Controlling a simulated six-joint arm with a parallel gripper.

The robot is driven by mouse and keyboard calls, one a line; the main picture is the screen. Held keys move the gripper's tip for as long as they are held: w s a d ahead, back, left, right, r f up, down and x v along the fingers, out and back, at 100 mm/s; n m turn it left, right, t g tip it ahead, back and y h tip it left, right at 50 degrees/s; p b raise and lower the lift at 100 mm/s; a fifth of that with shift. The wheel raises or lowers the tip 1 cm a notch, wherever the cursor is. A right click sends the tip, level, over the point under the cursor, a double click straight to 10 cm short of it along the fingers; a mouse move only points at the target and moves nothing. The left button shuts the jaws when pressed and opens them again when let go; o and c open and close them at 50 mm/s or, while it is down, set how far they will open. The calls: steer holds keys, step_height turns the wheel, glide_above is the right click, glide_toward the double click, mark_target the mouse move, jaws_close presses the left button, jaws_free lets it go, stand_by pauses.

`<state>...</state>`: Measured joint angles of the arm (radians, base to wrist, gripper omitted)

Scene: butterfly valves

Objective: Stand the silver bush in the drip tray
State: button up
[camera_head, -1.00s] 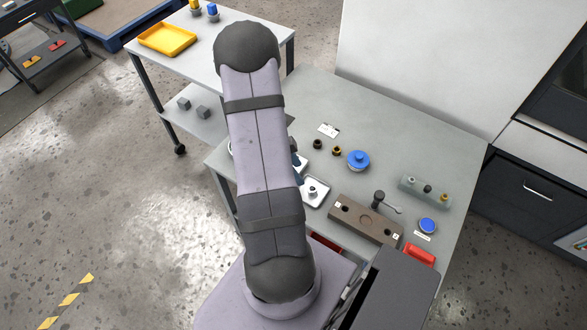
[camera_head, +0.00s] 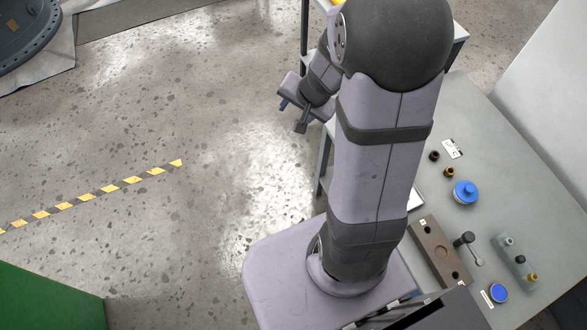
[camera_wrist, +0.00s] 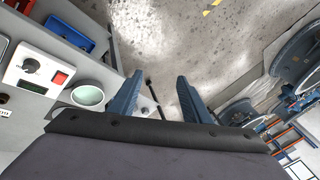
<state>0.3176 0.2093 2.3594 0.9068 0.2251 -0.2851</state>
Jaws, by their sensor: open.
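My gripper (camera_head: 291,115) is out to the left of the bench, over the floor. In the wrist view its two blue fingers (camera_wrist: 158,80) stand wide apart with nothing between them. The white tray, seemingly the drip tray (camera_head: 416,198), shows only a corner at the right of my arm, which hides the rest. What stands in it is hidden now. A small silver piece (camera_head: 508,241) stands at the far end of a grey block (camera_head: 518,262) on the bench; I cannot tell whether it is a bush.
The bench holds a brown fixture (camera_head: 438,250), a dark handled tool (camera_head: 466,240), a blue-topped part (camera_head: 465,192), a blue disc (camera_head: 499,292) and small dark rings (camera_head: 434,156). The wrist view shows a control box (camera_wrist: 38,70) and a pale-green round dish (camera_wrist: 88,96). Floor left is open.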

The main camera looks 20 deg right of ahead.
steer(key=s+a+r+n+g+y, duration=0.1)
steer(key=s+a+n+g, duration=0.2)
steer(key=s+a+n, duration=0.55)
steer(key=s+r+n+g+h, duration=0.1)
steer(key=s+g, duration=0.1)
steer(key=s, duration=0.6)
steer(key=shift+s+d+n, duration=0.2)
steer(key=shift+n, duration=0.15)
